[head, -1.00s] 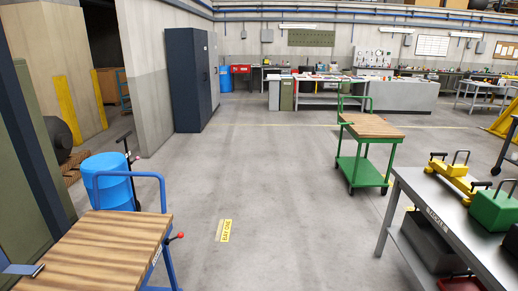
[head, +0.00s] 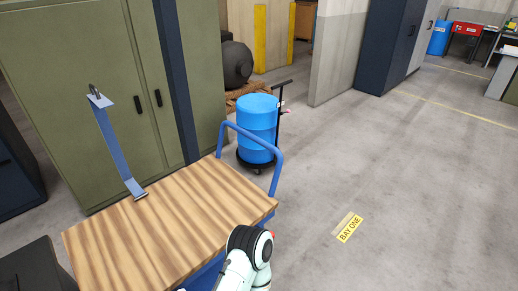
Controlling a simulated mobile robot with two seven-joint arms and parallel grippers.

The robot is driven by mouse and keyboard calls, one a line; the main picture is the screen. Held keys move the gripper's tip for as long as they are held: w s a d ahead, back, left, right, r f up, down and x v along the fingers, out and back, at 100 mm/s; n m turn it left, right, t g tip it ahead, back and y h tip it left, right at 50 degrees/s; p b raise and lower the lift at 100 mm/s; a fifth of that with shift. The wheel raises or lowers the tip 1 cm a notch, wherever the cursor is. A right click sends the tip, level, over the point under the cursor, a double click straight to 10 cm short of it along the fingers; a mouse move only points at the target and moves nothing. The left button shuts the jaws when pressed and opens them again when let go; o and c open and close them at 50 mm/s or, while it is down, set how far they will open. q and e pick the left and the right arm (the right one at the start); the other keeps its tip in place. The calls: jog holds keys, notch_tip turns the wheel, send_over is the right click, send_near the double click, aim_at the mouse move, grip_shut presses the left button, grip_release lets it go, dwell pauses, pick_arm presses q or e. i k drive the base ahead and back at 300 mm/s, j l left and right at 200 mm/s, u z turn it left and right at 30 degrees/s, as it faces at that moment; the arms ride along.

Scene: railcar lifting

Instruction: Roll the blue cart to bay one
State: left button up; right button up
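The blue cart has a striped wooden top (head: 170,225) and a blue tube handle (head: 262,142) rising at its far end. It stands at the lower left of the head view, and its near end is cut off or hidden. The yellow BAY ONE floor label (head: 349,228) lies on the concrete to the right of the cart, apart from it. A white and black link of my arm shows at the bottom, in front of the cart's right edge. Neither of my grippers shows, so their hold on anything is hidden.
A blue drum (head: 257,122) on a wheeled dolly stands just behind the cart handle. A green cabinet (head: 75,85) is close on the left. A blue strap (head: 118,150) with dark end fittings reaches the cart top. The floor (head: 410,190) on the right is clear.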

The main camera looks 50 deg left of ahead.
aim_at(176, 235)
jog(key=i+u, duration=0.15)
jog(key=i, duration=0.35)
jog(key=i+l+u, duration=0.15)
jog(key=i, duration=0.4)
jog(key=i+l+u, duration=0.15)
jog(key=i, duration=0.35)
jog(key=i+u, duration=0.15)
jog(key=u, duration=0.25)
jog(key=i+u, duration=0.2)
jog(key=u, duration=0.2)
jog(key=i+u, duration=0.2)
jog(key=u, duration=0.2)
jog(key=i+l+u, duration=0.1)
jog(key=u, duration=0.3)
jog(key=i+u, duration=0.25)
jog(key=u, duration=0.25)
jog(key=i+l+u, duration=0.15)
jog(key=u, duration=0.3)
jog(key=i+l+u, duration=0.25)
jog(key=u, duration=0.25)
jog(key=i, duration=0.05)
